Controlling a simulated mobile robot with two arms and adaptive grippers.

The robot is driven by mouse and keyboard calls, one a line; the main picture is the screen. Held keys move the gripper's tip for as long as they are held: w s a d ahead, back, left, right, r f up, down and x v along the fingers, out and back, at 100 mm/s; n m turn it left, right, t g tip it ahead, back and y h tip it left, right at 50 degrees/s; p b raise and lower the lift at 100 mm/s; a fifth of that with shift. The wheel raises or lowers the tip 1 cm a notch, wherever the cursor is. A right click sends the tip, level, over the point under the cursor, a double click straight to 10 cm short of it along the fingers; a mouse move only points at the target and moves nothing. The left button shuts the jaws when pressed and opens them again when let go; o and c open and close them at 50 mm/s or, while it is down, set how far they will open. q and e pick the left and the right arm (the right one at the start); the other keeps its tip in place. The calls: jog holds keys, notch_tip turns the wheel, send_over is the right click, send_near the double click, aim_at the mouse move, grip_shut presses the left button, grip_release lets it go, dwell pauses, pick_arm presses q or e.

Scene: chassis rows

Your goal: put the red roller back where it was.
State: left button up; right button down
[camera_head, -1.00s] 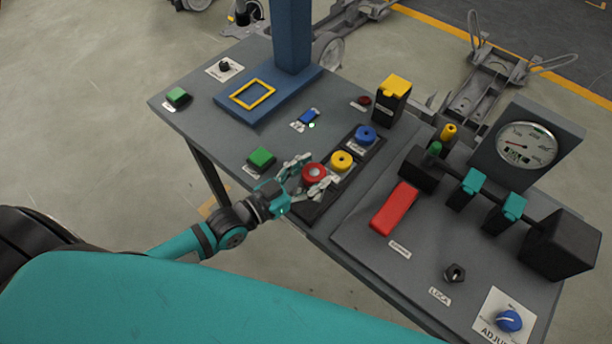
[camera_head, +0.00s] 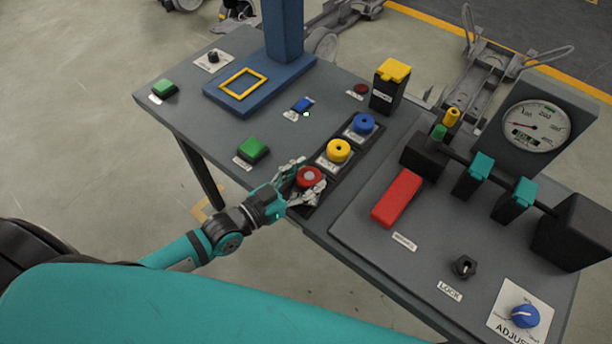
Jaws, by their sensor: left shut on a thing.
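The red roller (camera_head: 309,177) sits at the near end of a dark rack (camera_head: 322,185) on the grey table. It is round with a pale centre. A yellow roller (camera_head: 339,151) and a blue roller (camera_head: 363,124) stand farther along the same rack. My left gripper (camera_head: 307,180) is shut on the red roller, with a finger on each side of it. The fingers and palm hide part of the near end of the rack, so I cannot tell whether the roller is fully seated. My right gripper is not in view.
A green button (camera_head: 253,149) lies left of the gripper. A red block (camera_head: 397,198) and a black bar with teal clamps (camera_head: 480,172) stand to the right. A gauge (camera_head: 537,126) and a blue post (camera_head: 284,28) rise behind.

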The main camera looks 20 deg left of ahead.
pick_arm(q)
jog(key=shift+f, duration=0.2)
jog(key=o, duration=1.5)
jog(key=shift+f, duration=0.1)
jog(key=f+v, duration=0.1)
jog(key=v, duration=1.1)
jog(key=s+a+f+n+g+y, duration=0.1)
jog(key=a+f+g+y, duration=0.15)
jog(key=f, duration=0.65)
jog(key=s+a+f+n+g+y, duration=0.15)
jog(key=a+f, duration=0.25)
jog(key=f, duration=0.6)
jog(key=s+a+f+g+y, duration=0.1)
jog(key=s+a+f+y, duration=0.2)
jog(key=f, duration=0.6)
jog(key=s+d+f+g, duration=0.2)
jog(key=s+f+g, duration=0.1)
jog(key=s+f, duration=0.3)
jog(key=s+d+f+n+g+y, duration=0.1)
jog(key=s+d+f+g, duration=0.1)
jog(key=s+f, duration=0.4)
jog(key=s+d+f+g+y, duration=0.1)
jog(key=s+f+g, duration=0.3)
jog(key=s, duration=0.5)
jog(key=shift+d+f, duration=0.25)
jog(key=shift+f, duration=0.4)
jog(key=shift+d+f, duration=0.25)
jog(key=shift+f, duration=0.35)
